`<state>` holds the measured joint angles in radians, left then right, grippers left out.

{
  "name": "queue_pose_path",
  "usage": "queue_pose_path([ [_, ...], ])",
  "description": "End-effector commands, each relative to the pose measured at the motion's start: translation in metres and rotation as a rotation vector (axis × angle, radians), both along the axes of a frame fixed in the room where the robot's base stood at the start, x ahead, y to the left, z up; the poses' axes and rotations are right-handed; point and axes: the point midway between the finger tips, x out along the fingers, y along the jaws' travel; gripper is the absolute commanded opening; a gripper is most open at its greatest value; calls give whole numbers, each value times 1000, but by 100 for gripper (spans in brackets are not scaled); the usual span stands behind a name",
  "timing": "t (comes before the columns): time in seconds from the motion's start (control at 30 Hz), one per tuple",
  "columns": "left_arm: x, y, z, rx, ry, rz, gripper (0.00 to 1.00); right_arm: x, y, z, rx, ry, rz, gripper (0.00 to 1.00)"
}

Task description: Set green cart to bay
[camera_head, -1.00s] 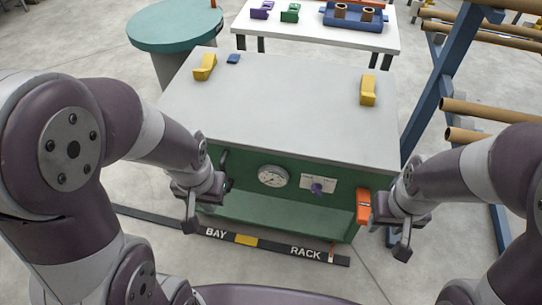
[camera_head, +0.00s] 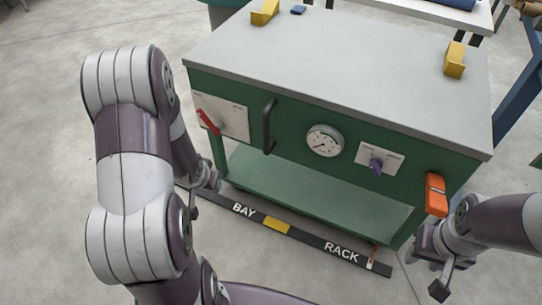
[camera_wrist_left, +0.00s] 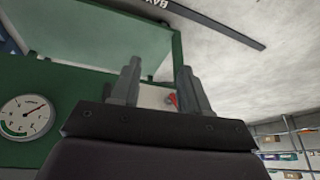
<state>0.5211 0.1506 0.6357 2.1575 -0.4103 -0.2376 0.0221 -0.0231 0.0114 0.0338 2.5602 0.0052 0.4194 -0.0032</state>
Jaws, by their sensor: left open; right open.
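The green cart (camera_head: 300,185) stands in front of me with a grey top, a lower shelf and a front panel. The panel has a red lever on a white plate (camera_head: 222,118), a black handle (camera_head: 268,126), a round gauge (camera_head: 325,140), a purple knob (camera_head: 376,165) and an orange part (camera_head: 436,194). A floor strip (camera_head: 300,236) reads BAY, a yellow patch, then RACK. My right gripper (camera_head: 441,278) is open and empty, right of the cart's front corner. My left gripper is mostly hidden behind my arm in the head view; its open fingers (camera_wrist_left: 160,88) show in the wrist view, with the cart behind them.
A blue rack post (camera_head: 517,97) stands close to the cart's right. A white table (camera_head: 420,10) is behind. Floor at left is open.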

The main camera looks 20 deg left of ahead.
Motion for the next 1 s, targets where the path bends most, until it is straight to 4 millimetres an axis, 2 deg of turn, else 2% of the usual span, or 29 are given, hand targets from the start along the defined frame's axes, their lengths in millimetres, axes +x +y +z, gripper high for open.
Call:
queue_pose_path([
  [0.03, 18, 13, -70, 6, -135, -33, 45, 0, 0, -61, 0, -1, 0, 43],
  [0.1, 50, 16, -82, 0, -376, -114, 45, 0, 0, -78, 0, 0, 0, 43],
  [0.17, 71, 7, -71, -21, -570, -191, 45, 0, 0, -81, 0, -1, 0, 43],
  [0.27, 94, -19, -22, -77, -854, -314, 45, 0, 0, -70, 0, -2, 0, 43],
  [0.33, 102, -31, 8, -107, -1005, -376, 45, 1, 0, -69, 0, -3, 0, 43],
  [0.43, 104, -40, 33, -138, -1123, -411, 45, 0, 0, -70, 0, -2, 0, 43],
  [0.57, 117, -45, 38, -147, -1156, -414, 45, 0, 0, -75, 0, -2, 0, 43],
  [0.8, 175, -62, 35, -146, -1156, -414, 45, 0, 0, -93, 0, -1, 0, 43],
  [1.0, 213, -72, 36, -145, -1154, -411, 45, 0, 0, -103, 0, -1, 0, 43],
])
